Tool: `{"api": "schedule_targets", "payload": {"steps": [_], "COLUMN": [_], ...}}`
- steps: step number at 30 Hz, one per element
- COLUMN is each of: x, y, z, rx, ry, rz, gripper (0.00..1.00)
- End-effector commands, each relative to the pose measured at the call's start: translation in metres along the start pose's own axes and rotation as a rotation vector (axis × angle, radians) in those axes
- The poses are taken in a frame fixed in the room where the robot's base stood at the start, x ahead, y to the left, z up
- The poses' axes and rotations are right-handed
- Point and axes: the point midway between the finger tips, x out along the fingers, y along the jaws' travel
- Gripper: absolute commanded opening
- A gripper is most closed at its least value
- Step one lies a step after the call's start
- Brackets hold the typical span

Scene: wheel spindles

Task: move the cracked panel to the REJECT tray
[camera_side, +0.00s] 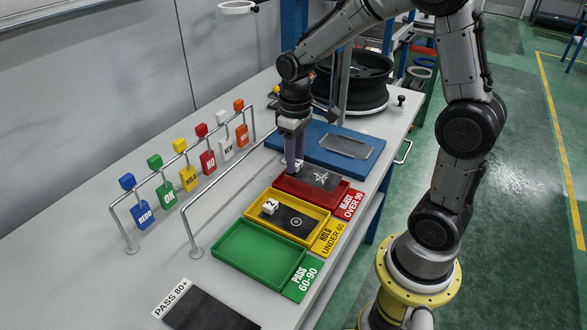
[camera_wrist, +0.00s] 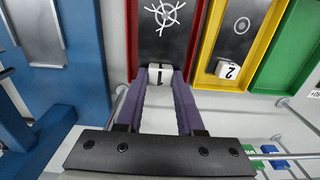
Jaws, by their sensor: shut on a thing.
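The cracked panel (camera_side: 320,179) is dark with a white star-shaped crack mark. It lies within the red REJECT tray (camera_side: 307,200), and the crack mark also shows in the wrist view (camera_wrist: 165,15). A white block marked 1 (camera_wrist: 160,73) is at the panel's near end in the wrist view. My gripper (camera_side: 296,169) points down at the tray's left end, its purple fingers shut on this block. I cannot tell whether the panel rests fully on the tray floor.
The yellow HOLD tray (camera_side: 284,233) holds a dark panel with a ring mark (camera_side: 297,222) and a block marked 2 (camera_side: 270,206). The green PASS tray (camera_side: 258,252) is empty. A blue board (camera_side: 318,138) with a grey plate lies behind. A rail with coloured tags (camera_side: 188,178) stands left.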

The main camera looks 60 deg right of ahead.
Motion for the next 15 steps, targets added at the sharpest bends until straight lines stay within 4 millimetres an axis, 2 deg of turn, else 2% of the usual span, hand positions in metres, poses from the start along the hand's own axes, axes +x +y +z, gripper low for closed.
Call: {"api": "schedule_targets", "payload": {"steps": [3,9,15], "x": [0.01,0.035,0.037], "y": [0.001,0.001,0.001], "z": [-0.007,-0.006,-0.006], "rx": [0.0,0.0,0.0], "ry": [-0.002,-0.001,0.001], "rz": [0.0,0.0,0.001], "gripper": [0.0,0.0,0.0]}}
